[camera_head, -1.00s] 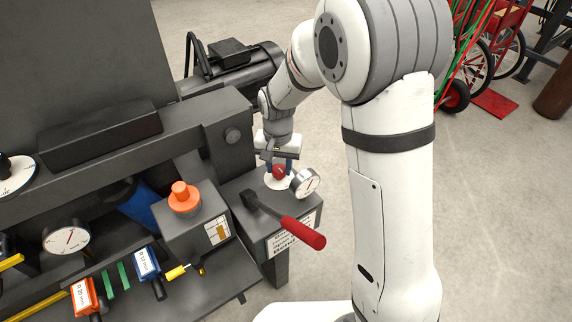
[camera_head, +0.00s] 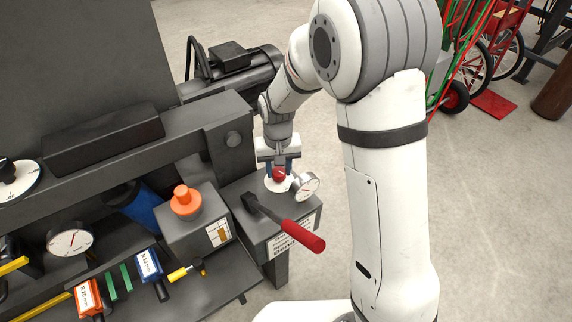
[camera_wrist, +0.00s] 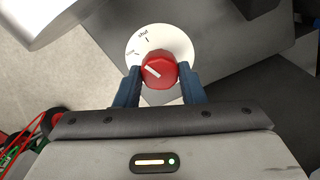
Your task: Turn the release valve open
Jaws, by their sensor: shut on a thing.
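The release valve is a red knob (camera_head: 279,174) on a white round dial (camera_head: 275,186), on top of the dark pump block. The knob also shows in the wrist view (camera_wrist: 160,70), where the dial (camera_wrist: 180,35) reads "shut" at the top and has a second, small label at its left. The knob's white pointer line aims up-left, nearer the left label than "shut". My gripper (camera_wrist: 158,88) is shut on the knob, one blue finger on each side. In the head view my gripper (camera_head: 281,168) comes down onto the knob from above.
A pressure gauge (camera_head: 307,185) stands close right of the knob. A lever with a red handle (camera_head: 301,235) sticks out in front. An orange button (camera_head: 185,201) sits on a box to the left. The dark frame (camera_head: 231,134) rises behind. Open floor lies to the right.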

